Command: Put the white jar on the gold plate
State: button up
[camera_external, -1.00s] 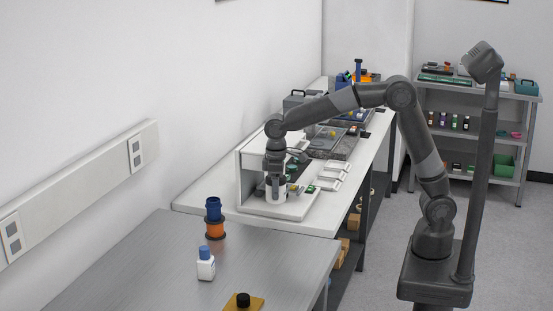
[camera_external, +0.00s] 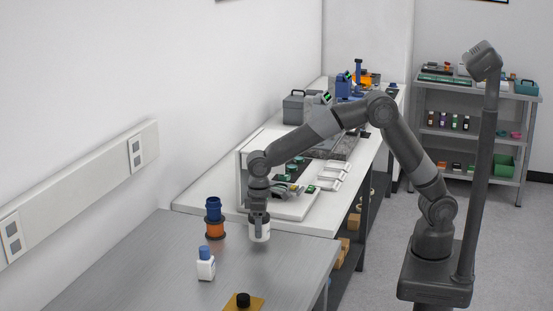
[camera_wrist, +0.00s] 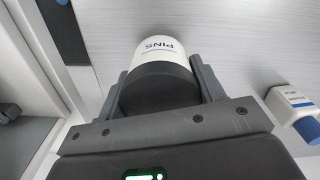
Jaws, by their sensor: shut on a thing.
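The white jar (camera_external: 260,231) is between the fingers of my gripper (camera_external: 259,221), held above the far end of the grey metal table. In the wrist view the jar (camera_wrist: 158,50) has a dark lid and the label "PINS", and my gripper (camera_wrist: 165,85) is shut on its sides. The gold plate (camera_external: 257,306) lies at the near edge of the grey table, cut off by the bottom of the external view. A small black knob (camera_external: 243,300) stands on the plate.
A white bottle with a blue cap (camera_external: 206,266) stands on the grey table (camera_external: 150,265); it also shows in the wrist view (camera_wrist: 292,108). A blue and orange spool-like stack (camera_external: 214,218) stands behind it. A white instrument frame (camera_external: 243,180) is on the white bench beyond.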

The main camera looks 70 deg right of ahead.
jog(key=shift+d+f, duration=0.1)
jog(key=shift+f, duration=1.05)
jog(key=shift+f, duration=0.15)
jog(key=o, duration=1.1)
jog(key=r, duration=1)
jog(key=shift+w+a+r, duration=0.2)
jog(key=shift+a+r, duration=0.05)
jog(key=shift+r, duration=0.15)
